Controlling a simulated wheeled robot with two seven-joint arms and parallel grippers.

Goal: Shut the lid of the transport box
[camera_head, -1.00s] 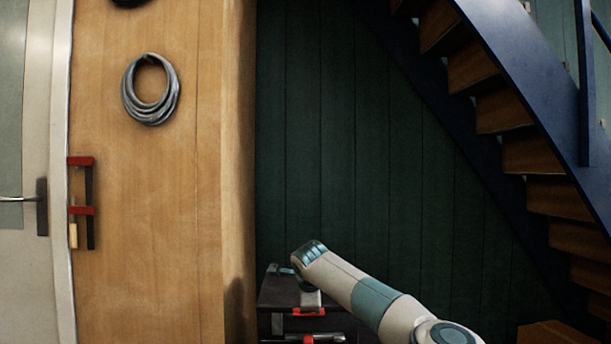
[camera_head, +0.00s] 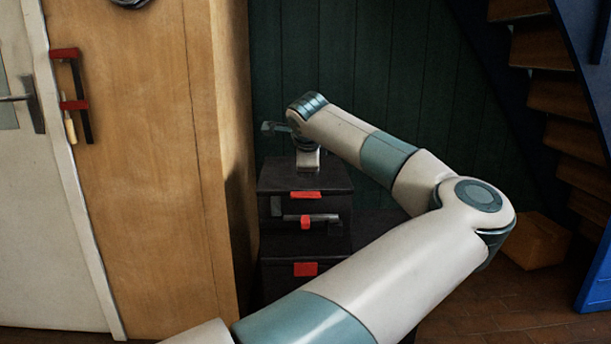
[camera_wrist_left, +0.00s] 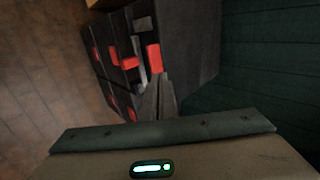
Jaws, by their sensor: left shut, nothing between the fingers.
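The transport box (camera_head: 335,185) is black with red latches and tops a dark stack beside the wooden cabinet. Its lid (camera_head: 275,178) looks down and flat, with no gap that I can make out. My left gripper (camera_head: 307,168) is over the lid's top, partly hidden by my own wrist; I cannot tell if it touches. In the left wrist view, my left gripper (camera_wrist_left: 163,105) is shut and empty, in front of the dark box (camera_wrist_left: 190,45) and its red latches. My right gripper is not in view.
The wooden cabinet side (camera_head: 170,170) stands close on the left of the stack. A dark green panelled wall (camera_head: 380,60) is behind. A cardboard box (camera_head: 535,242) stands on the brick floor at right, under the stairs (camera_head: 560,95).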

